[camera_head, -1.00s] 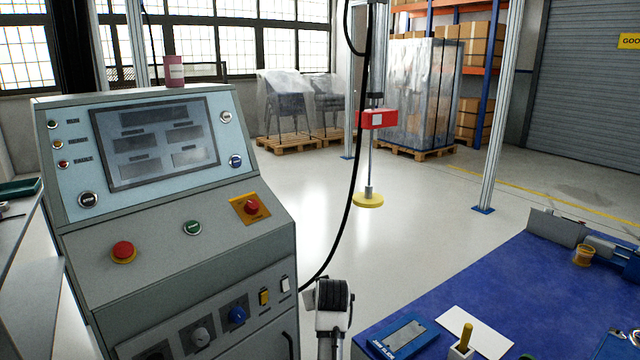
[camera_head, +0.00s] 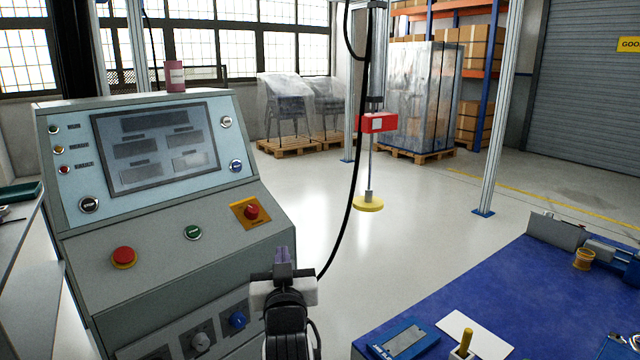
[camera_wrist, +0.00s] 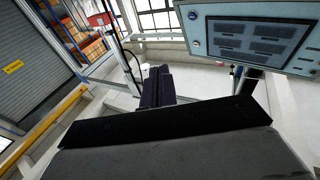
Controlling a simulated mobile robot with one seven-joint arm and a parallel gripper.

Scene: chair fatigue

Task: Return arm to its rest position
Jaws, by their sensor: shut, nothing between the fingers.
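My gripper (camera_head: 283,256) is in the lower middle of the head view, in front of the control console's lower right side. Its dark fingers are together with nothing between them. In the wrist view the shut fingers (camera_wrist: 157,87) stick up past the dark edge of the gripper body. The control console (camera_head: 165,220) stands at the left with a screen, buttons and a red emergency knob; its screen panel also shows at the upper right of the wrist view (camera_wrist: 250,38). Whether the gripper touches the console cannot be told, but a gap seems to show.
A blue-topped workbench (camera_head: 480,285) with a blue device (camera_head: 404,340) and other items is at the lower right. A black cable (camera_head: 345,225) hangs behind my gripper. A yellow disc (camera_head: 368,204) hangs on a rod beyond. The floor between is clear.

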